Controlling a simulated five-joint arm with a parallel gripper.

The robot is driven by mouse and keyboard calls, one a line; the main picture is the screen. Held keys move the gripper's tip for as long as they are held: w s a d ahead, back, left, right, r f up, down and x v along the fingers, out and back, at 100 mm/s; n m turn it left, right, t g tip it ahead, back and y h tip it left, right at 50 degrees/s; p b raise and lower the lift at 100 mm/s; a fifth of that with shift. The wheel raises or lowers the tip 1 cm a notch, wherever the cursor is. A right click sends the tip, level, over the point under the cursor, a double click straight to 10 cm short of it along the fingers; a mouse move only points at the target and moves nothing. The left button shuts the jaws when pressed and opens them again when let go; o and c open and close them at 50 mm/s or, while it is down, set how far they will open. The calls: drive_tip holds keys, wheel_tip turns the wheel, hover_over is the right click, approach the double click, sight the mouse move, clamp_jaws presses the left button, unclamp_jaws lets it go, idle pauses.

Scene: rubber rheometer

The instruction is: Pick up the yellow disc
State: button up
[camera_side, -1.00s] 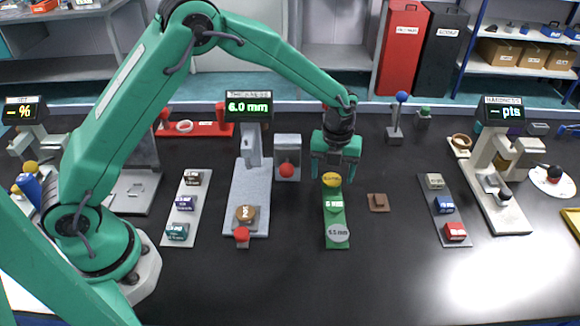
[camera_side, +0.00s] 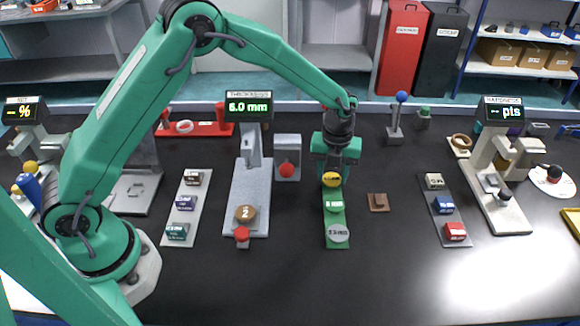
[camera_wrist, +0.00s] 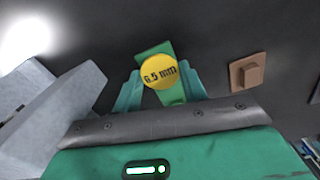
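The yellow disc (camera_side: 331,180) lies at the far end of the green strip (camera_side: 336,222). In the wrist view the yellow disc (camera_wrist: 159,72) reads "6.5 mm" and sits between the fingertips. My gripper (camera_side: 333,176) points down over it; in the wrist view my gripper's fingers (camera_wrist: 160,82) stand close on both sides and appear to touch its edges. The disc shows no clear lift off the strip.
A thickness gauge (camera_side: 247,200) with a brown disc stands left of the strip. A small brown block (camera_side: 378,202) lies close to its right. A grey tray (camera_side: 445,215) of blocks and a hardness tester (camera_side: 497,190) stand further right. The front table is clear.

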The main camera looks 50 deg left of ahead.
sight(332, 178)
drive_tip(key=shift+r, duration=0.1)
drive_tip(key=shift+r, duration=0.5)
wheel_tip(332, 178, up, 3)
drive_tip(key=shift+r, duration=0.2)
drive_tip(key=s+d+r, duration=0.4)
drive_tip(key=s+d, duration=0.1)
drive_tip(key=s+d+r, duration=0.3)
drive_tip(key=shift+s, duration=0.2)
idle(0.4)
